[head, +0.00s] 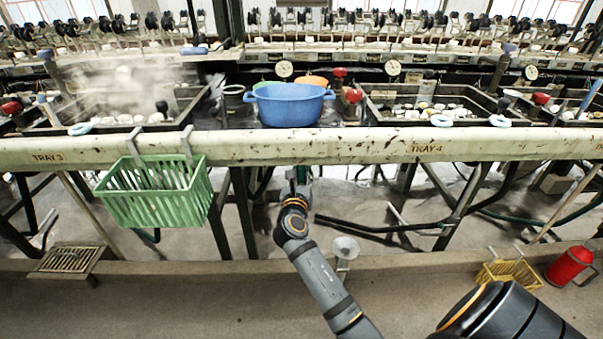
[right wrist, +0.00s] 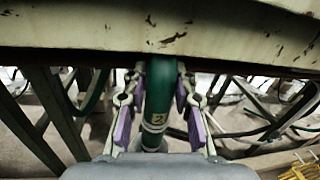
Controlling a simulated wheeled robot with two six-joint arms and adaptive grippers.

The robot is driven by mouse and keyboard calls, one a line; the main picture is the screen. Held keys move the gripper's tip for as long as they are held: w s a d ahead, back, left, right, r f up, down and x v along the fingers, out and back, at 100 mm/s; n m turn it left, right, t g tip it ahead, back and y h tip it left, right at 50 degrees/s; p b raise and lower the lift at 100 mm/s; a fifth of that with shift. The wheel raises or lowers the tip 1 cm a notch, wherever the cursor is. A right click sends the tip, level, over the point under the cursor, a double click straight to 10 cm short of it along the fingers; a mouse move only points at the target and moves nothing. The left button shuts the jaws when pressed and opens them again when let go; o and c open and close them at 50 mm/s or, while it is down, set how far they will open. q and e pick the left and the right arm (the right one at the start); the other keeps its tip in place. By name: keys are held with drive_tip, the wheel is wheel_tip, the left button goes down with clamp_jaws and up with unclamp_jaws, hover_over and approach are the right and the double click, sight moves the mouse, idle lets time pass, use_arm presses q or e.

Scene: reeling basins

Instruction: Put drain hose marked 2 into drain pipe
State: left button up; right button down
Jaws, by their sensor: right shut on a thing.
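The drain hose marked 2 (right wrist: 160,80) is a dark green tube with a pale label reading 2. In the right wrist view it hangs from under the cream beam between my jaws. My right gripper (right wrist: 160,110) is shut on it, with a purple-padded finger on either side. In the head view my right gripper (head: 300,180) is just below the beam and hides most of the hose. A pale funnel-topped upright pipe (head: 345,248), which looks like the drain pipe, stands right of my right forearm, lower in the picture than the gripper. My left gripper is not in view.
The cream beam (head: 340,146) crosses above my gripper. A green basket (head: 155,195) hangs from it at left; a blue basin (head: 290,104) sits behind it. Dark frame legs and hoses are underneath. A floor grate (head: 70,260), yellow basket (head: 508,272) and red can (head: 570,264) are lower down.

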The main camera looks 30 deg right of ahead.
drive_tip(key=s+d+p, duration=0.3)
drive_tip(key=d+p, duration=0.1)
drive_tip(key=d, duration=0.1)
drive_tip(key=shift+s+d, duration=0.25)
drive_tip(key=shift+d, duration=0.1)
idle(0.7)
idle(0.3)
wheel_tip(320, 180, down, 5)
drive_tip(key=b, duration=0.3)
idle(0.5)
